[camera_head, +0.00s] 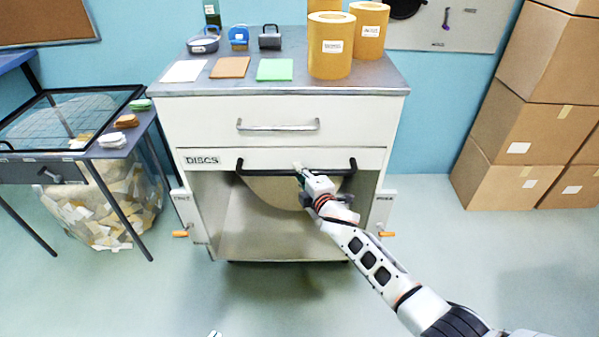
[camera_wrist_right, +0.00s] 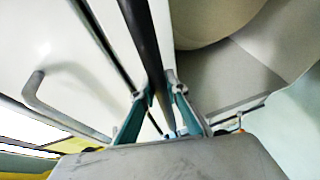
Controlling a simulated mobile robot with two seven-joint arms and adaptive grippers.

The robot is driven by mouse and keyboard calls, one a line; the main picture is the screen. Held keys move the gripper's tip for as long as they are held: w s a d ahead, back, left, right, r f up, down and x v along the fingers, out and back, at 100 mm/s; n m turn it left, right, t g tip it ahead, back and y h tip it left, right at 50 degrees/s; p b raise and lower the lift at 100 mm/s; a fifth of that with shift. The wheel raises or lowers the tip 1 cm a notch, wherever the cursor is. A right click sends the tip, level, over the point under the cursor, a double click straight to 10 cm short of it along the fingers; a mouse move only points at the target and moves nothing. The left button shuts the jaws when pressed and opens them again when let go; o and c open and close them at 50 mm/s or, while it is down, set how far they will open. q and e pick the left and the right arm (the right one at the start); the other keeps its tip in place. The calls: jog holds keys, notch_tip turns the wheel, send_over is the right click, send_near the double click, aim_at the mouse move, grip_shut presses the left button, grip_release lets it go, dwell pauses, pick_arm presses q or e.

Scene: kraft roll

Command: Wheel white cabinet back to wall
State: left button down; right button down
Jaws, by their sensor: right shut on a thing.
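The white cabinet (camera_head: 215,125) stands in the middle of the head view, with a grey top, a drawer and an open lower bay marked DISCS. A black bar handle (camera_head: 262,173) crosses the top of this bay. My right gripper (camera_head: 303,178) is shut on the black bar, right of its middle. In the right wrist view the bar (camera_wrist_right: 140,38) passes between the two fingers (camera_wrist_right: 160,100). The wall (camera_head: 430,115) is behind the cabinet; the cabinet's back is hidden. A small pale tip at the bottom edge may be my left gripper (camera_head: 215,333).
Yellow rolls (camera_head: 331,50), coloured sheets and small tools sit on the cabinet top. A grey table (camera_head: 100,152) stands close at the left, with a bag of scraps (camera_head: 105,205) beneath. Cardboard boxes (camera_head: 515,135) are stacked at right. The floor in front is clear.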

jog(key=shift+w+d+r, duration=0.15)
jog(key=shift+w+r, duration=0.05)
jog(key=shift+r, duration=0.05)
jog(key=c, duration=2.2)
grip_release()
jog(key=shift+c, duration=0.2)
jog(key=shift+o, duration=1.4)
jog(key=shift+w+f, duration=0.1)
jog(key=shift+f, duration=0.1)
jog(key=shift+s+d, duration=0.2)
jog(key=shift+s, duration=0.3)
pick_arm(q)
jog(key=shift+w, duration=0.3)
pick_arm(e)
jog(key=v, duration=1.1)
jog(key=shift+a, duration=0.1)
